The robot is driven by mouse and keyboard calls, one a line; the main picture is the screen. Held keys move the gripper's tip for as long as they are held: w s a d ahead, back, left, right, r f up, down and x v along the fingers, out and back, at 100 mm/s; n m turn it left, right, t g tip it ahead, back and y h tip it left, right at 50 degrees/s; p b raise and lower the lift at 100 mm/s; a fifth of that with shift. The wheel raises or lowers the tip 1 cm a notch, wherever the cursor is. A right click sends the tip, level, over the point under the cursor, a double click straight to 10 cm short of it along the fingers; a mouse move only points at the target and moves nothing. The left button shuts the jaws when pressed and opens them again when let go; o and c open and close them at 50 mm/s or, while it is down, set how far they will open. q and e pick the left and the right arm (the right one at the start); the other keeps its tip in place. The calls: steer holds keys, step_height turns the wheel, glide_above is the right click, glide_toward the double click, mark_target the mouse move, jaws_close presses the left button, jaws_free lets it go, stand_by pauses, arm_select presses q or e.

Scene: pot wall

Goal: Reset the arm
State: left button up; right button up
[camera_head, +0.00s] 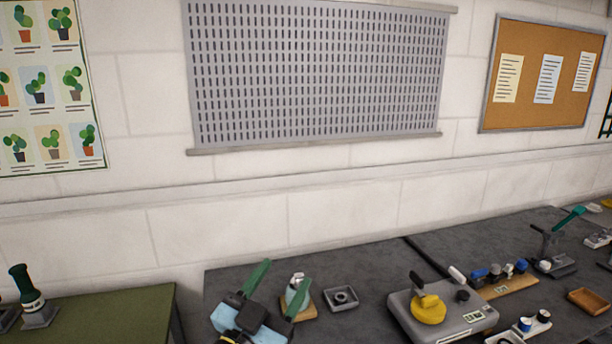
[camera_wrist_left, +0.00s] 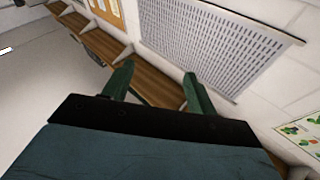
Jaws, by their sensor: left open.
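My left gripper (camera_head: 285,272) is at the bottom of the head view, left of centre. Its two green fingers are spread apart with nothing between them that it grips. It hangs in front of the dark grey worktop (camera_head: 370,262), and I cannot tell its height above it. In the left wrist view the two green fingers (camera_wrist_left: 157,70) are also apart and empty, with wooden shelving and a wall panel beyond. My right gripper is in neither view.
A small bottle (camera_head: 298,290) on a wooden base shows beside the left fingers, partly covered. A square grey dish (camera_head: 341,298) and a grey device with a yellow disc (camera_head: 428,310) stand to the right. A slotted panel (camera_head: 318,70) hangs on the wall.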

arm_select(q)
steer(key=s+a+f+n+g+y, duration=0.3)
steer(key=s+a+f+n+y, duration=0.15)
steer(key=a+f, duration=0.3)
steer(key=s+a+f+n+g+y, duration=0.35)
steer(key=a+f+y, duration=0.25)
steer(key=f, duration=0.3)
steer(key=s+a+f+m+g, duration=0.15)
steer(key=s+f+g, duration=0.25)
steer(key=s, duration=0.6)
steer(key=s+a+f+m+g, duration=0.1)
steer(key=s+a+f+g, duration=0.3)
steer(key=s, duration=0.5)
step_height(320, 180, down, 27)
steer(key=s+d+g+b, duration=0.1)
steer(key=s+g+b, duration=0.1)
steer(key=b, duration=0.1)
steer(key=s+a+f+g+b, duration=0.1)
steer(key=s+a+f+b, duration=0.1)
steer(key=s+f, duration=1.4)
step_height(320, 180, down, 3)
steer(key=shift+s+a+r+h+b, duration=0.1)
steer(key=shift+s+a+h+b, duration=0.05)
steer(key=shift+a+h+b, duration=0.3)
